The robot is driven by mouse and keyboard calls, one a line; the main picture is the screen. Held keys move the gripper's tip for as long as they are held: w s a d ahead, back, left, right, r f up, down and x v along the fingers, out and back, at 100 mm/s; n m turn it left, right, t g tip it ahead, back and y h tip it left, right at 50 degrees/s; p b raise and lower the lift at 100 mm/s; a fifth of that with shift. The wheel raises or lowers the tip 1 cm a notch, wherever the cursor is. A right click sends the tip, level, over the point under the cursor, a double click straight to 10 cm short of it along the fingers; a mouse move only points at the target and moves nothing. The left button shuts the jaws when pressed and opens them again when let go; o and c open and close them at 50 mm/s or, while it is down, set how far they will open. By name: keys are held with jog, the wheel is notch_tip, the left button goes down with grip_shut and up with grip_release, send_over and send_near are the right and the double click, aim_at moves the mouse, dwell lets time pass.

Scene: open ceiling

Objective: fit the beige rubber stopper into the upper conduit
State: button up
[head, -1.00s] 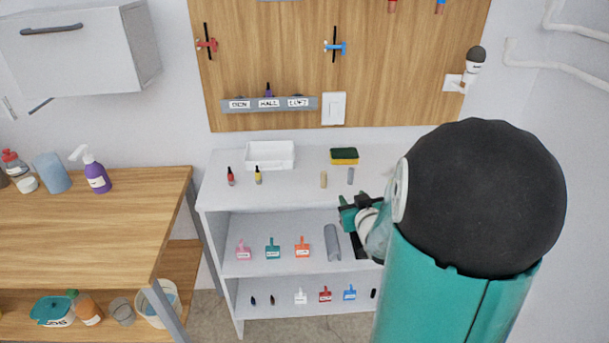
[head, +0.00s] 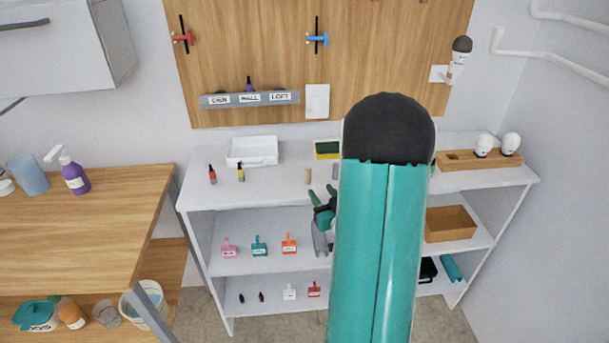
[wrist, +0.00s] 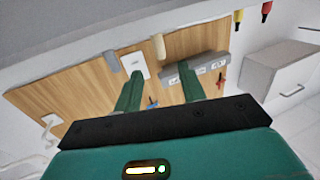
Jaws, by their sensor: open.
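The beige rubber stopper (head: 308,176) stands upright on the white shelf's top, near its front edge. It also shows in the wrist view (wrist: 159,47), beyond and between my fingertips. My gripper (head: 320,192) is open and empty, just in front of the shelf top and close to the stopper, not around it. Its two green fingers show apart in the wrist view (wrist: 160,73). The upper conduit (head: 568,14) is a white pipe on the right wall, above the lower conduit (head: 560,47). My arm hides part of the shelf.
A grey cylinder (head: 335,171) stands right of the stopper. Red (head: 212,175) and yellow (head: 241,173) bottles stand left. Behind are a white tray (head: 252,151) and a sponge (head: 327,150). A wooden holder with bulbs (head: 483,160) sits right. A wooden table (head: 85,220) is at left.

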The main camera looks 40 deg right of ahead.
aim_at(309, 173)
jog(key=x, duration=1)
jog(key=shift+w+d+r, duration=0.1)
jog(key=shift+w, duration=0.2)
grip_shut()
